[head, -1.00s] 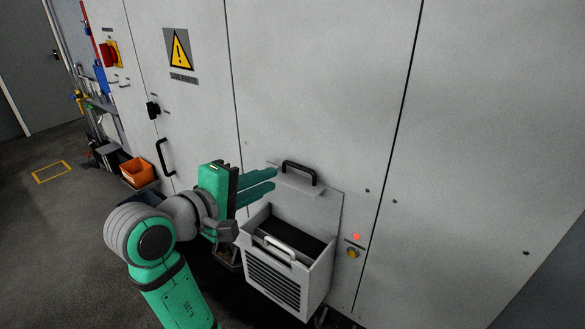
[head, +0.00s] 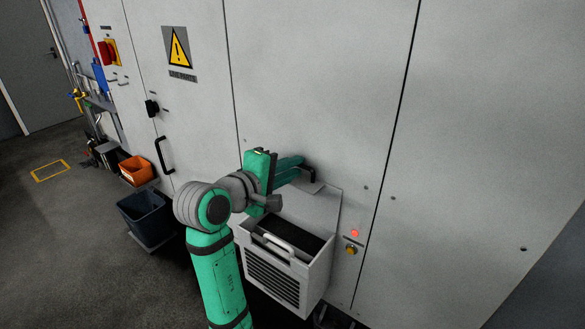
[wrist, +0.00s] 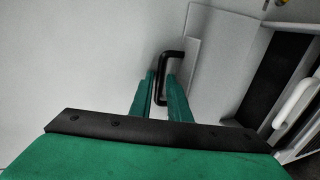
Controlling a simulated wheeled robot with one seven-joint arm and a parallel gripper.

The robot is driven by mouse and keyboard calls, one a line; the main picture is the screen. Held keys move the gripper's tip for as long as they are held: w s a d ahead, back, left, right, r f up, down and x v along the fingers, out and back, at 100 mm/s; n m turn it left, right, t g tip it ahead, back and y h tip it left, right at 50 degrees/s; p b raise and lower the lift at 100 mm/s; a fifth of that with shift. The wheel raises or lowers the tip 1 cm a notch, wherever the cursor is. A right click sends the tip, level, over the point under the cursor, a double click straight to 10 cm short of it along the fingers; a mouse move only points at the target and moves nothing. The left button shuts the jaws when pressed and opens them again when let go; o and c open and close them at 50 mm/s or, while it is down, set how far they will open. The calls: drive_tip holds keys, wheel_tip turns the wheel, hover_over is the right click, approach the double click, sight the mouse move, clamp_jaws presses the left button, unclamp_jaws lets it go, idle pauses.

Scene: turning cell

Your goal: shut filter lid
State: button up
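The filter lid (head: 312,212) is a light grey panel standing raised against the cabinet, behind the open filter box (head: 272,283). Its black handle (head: 309,173) is at the lid's top edge. My gripper (head: 300,168) is at this handle, reaching in from the left. In the wrist view, the long bar of the handle (wrist: 161,68) lies between my two fingertips (wrist: 160,76), with gaps showing; the fingers look open. The box's dark inside and its white front handle (wrist: 293,103) show at the right of the wrist view.
A red lamp (head: 354,233) and a yellow button (head: 351,250) are on the cabinet right of the box. A dark bin (head: 146,215) and an orange bin (head: 136,170) stand at the left.

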drive_tip(key=shift+c, duration=0.6)
clamp_jaws()
drive_tip(key=shift+d, duration=0.1)
idle(0.6)
